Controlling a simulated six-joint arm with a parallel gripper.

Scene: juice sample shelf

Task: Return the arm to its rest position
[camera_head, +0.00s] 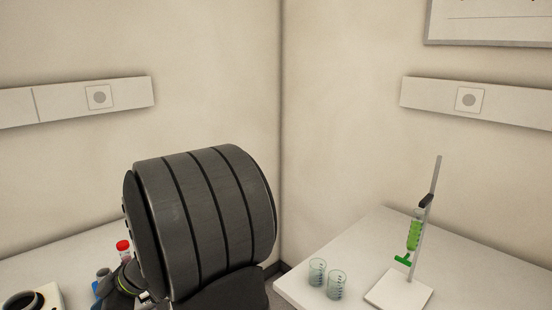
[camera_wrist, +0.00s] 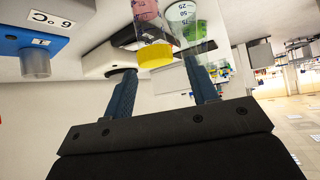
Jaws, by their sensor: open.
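My gripper (camera_wrist: 158,74) is open in the wrist view, with its two dark blue fingers apart. A yellow-capped clear container (camera_wrist: 155,54) with something pink inside shows past the fingertips, in line with the gap. I cannot tell whether it touches a finger. Beside it is a clear graduated vessel (camera_wrist: 187,14) with green contents. In the head view my large dark arm link covers much of the left bench, and the fingers cannot be made out there.
In the head view, a red-capped tube (camera_head: 123,247) stands beside my arm. The right bench (camera_head: 375,235) holds two glass beakers (camera_head: 317,271) and a burette stand (camera_head: 398,290).

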